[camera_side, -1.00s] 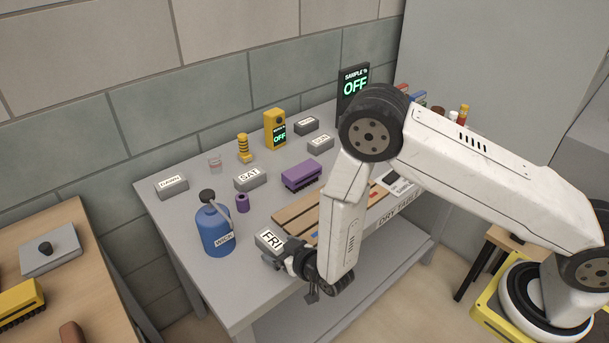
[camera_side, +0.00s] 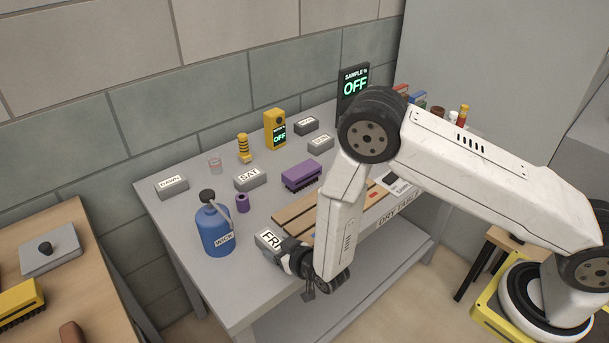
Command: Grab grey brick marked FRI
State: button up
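The grey brick marked FRI (camera_side: 267,240) lies near the front edge of the grey table (camera_side: 240,280), its white label facing up. My gripper (camera_side: 287,256) is low at the right end of this brick, touching or very close to it. My wrist and the gripper body cover the brick's right part. The fingertips are small and partly hidden, so I cannot tell whether they are open or shut on the brick.
A blue WICK bottle (camera_side: 215,229) stands just left of the FRI brick. Wooden slats (camera_side: 297,212) lie behind my wrist. A SAT brick (camera_side: 250,178), a purple brush (camera_side: 301,175) and a purple spool (camera_side: 242,203) sit farther back. Free table shows between them.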

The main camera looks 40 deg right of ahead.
aim_at(278, 245)
grip_shut()
jog(key=shift+r, duration=0.1)
jog(key=shift+r, duration=4.9)
jog(key=shift+w+d, duration=0.1)
jog(key=shift+d, duration=0.05)
